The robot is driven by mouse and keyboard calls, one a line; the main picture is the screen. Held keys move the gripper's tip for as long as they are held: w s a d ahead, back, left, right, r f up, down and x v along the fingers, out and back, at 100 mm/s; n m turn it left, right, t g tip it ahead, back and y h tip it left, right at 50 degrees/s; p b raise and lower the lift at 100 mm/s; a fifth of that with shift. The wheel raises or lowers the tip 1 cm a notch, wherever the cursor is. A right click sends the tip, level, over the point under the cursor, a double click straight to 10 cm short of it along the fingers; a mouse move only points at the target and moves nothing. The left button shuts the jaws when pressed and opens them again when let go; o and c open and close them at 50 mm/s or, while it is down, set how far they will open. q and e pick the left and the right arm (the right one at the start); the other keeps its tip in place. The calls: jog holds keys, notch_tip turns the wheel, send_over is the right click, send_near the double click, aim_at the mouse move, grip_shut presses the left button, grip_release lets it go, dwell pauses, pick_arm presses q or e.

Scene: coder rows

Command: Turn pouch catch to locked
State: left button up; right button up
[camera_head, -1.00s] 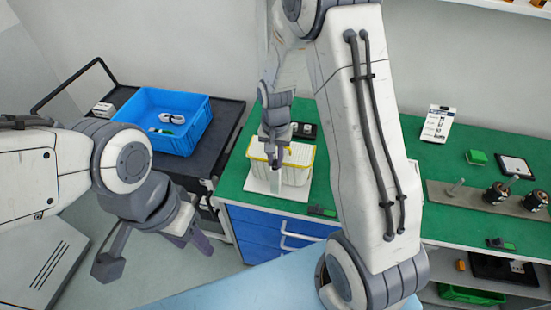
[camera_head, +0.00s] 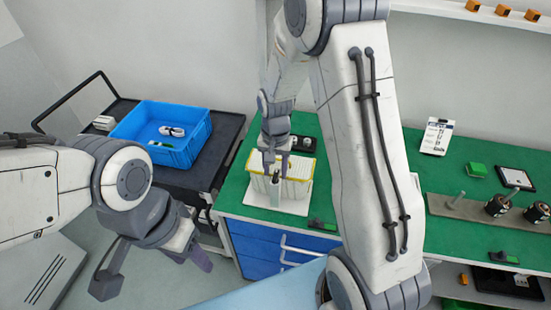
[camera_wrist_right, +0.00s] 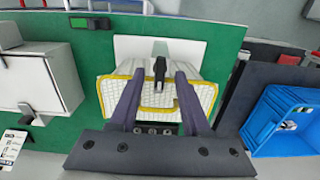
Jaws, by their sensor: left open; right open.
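The pouch (camera_head: 299,180) is a white, ribbed, box-like thing with a yellow rim. It stands on a white base plate (camera_head: 290,208) on the green bench, and also shows in the right wrist view (camera_wrist_right: 207,92). The catch (camera_wrist_right: 160,64) is a small black upright lever at the pouch's plate side. My right gripper (camera_wrist_right: 157,82) is open, its fingers on either side of the catch with gaps visible. In the head view my right gripper (camera_head: 273,170) hangs over the pouch. My left gripper (camera_head: 155,273) is open and empty, low at the left, away from the bench.
A blue crate (camera_head: 190,150) with small items stands on a dark cart at the left. A dark block with round tops (camera_head: 303,144) is behind the pouch. A green-and-black item (camera_head: 322,225) lies at the bench's front edge. My right arm hides the mid bench.

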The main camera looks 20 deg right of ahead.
aim_at(275, 176)
notch_tip(275, 176, up, 9)
jog(key=b, duration=0.1)
jog(key=shift+r+b, duration=0.2)
jog(key=shift+b, duration=0.1)
jog(key=s+a+n, duration=0.4)
jog(key=s, duration=0.4)
jog(key=s+a+n+b, duration=0.1)
jog(key=s+a+n, duration=0.4)
jog(key=s, duration=0.2)
jog(key=s+a+n+y+b, duration=0.1)
jog(key=s+a+n, duration=0.4)
jog(key=s, duration=0.3)
jog(key=shift+s+r, duration=0.3)
